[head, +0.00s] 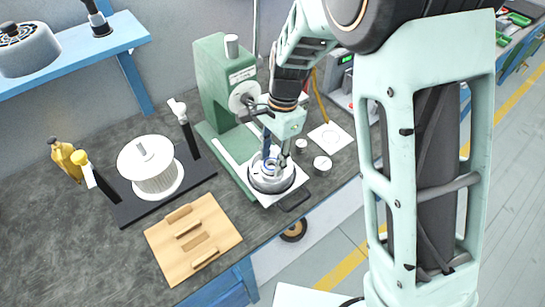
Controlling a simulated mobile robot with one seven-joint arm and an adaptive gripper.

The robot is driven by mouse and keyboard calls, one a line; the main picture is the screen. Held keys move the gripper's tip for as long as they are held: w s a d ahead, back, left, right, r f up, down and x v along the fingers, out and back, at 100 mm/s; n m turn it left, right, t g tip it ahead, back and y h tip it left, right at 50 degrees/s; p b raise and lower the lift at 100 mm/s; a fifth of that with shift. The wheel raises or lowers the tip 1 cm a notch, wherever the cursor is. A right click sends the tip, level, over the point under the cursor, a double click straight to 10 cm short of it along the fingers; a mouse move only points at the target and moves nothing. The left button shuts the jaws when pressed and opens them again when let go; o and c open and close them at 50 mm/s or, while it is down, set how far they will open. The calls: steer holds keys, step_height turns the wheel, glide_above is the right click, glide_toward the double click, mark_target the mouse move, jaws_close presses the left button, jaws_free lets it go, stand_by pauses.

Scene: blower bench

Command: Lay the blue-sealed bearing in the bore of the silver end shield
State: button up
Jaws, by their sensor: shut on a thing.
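The silver end shield (264,185) is a round, shallow metal part on a white plate on the bench, at the foot of the green press. My gripper (273,162) points down over the middle of the shield, with its fingertips at or just above the bore. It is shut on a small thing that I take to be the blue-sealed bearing. The bearing is mostly hidden by the fingers, and its blue seal cannot be made out clearly. I cannot tell whether it touches the bore.
The green press (219,85) stands close behind and left of my gripper. Two small round pale parts, one here (322,163), lie to the right. A white-finned rotor (152,168) on a black base and a wooden tray (220,218) are at left. Dark bench surface is free at far left.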

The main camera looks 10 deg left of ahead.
steer(key=shift+f, duration=0.15)
steer(key=o, duration=1.3)
steer(key=r, duration=0.4)
steer(key=w+r, duration=0.1)
steer(key=r, duration=0.3)
steer(key=d+r, duration=0.1)
steer(key=r, duration=0.3)
steer(key=shift+w, duration=0.2)
steer(key=shift+f, duration=0.1)
